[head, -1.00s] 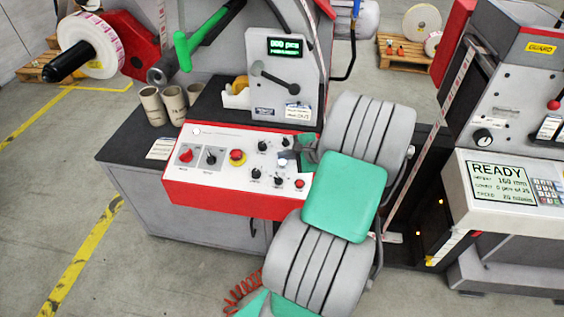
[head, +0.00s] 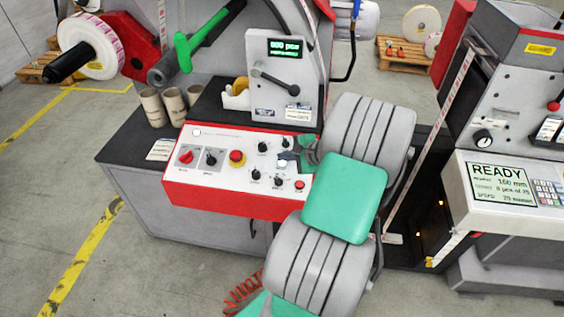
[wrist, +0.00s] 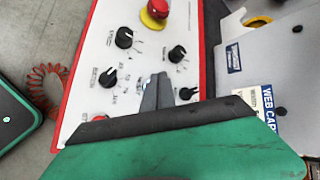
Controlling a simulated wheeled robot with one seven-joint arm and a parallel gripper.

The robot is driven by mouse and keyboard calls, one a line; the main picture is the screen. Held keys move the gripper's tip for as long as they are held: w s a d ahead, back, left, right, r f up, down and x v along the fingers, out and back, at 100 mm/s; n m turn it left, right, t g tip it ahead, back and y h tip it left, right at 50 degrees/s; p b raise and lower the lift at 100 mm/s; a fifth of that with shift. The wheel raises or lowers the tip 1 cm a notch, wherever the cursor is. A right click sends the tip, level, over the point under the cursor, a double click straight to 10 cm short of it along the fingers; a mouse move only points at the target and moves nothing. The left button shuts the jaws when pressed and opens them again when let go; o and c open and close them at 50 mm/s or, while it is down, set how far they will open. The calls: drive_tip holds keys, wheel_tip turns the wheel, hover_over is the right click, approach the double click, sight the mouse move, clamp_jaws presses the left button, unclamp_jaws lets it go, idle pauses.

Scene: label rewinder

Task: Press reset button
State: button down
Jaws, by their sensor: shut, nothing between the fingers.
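The control panel (head: 215,183) is white with a red front and carries several knobs and buttons. A small pale button (head: 282,163) sits among the knobs, left of my gripper (head: 296,160) in the head view. Its label is too small to read, so I cannot confirm it is the reset button. In the wrist view my gripper (wrist: 156,90) is shut and empty, its fingertips over the panel between the black knobs.
A red emergency stop (head: 237,158) with a yellow collar and black knobs (head: 263,147) surround that spot. A small red button (head: 300,184) is near the panel's right edge. The counter box (head: 285,80) with a green-lettered display stands behind the panel.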

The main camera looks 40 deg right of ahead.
idle(0.7)
drive_tip(key=shift+w+d+f, duration=0.1)
drive_tip(key=shift+w+f, duration=0.05)
drive_tip(key=shift+f, duration=0.25)
drive_tip(key=shift+f+b, duration=0.35)
drive_tip(key=shift+f, duration=0.05)
idle(0.5)
drive_tip(key=shift+r+p, duration=0.85)
drive_tip(key=shift+p, duration=0.05)
drive_tip(key=r+p, duration=0.1)
drive_tip(key=a+r+p, duration=0.1)
drive_tip(key=r+p, duration=0.1)
drive_tip(key=s+r+p, duration=0.1)
drive_tip(key=shift+a+r, duration=0.15)
drive_tip(key=shift+r, duration=0.2)
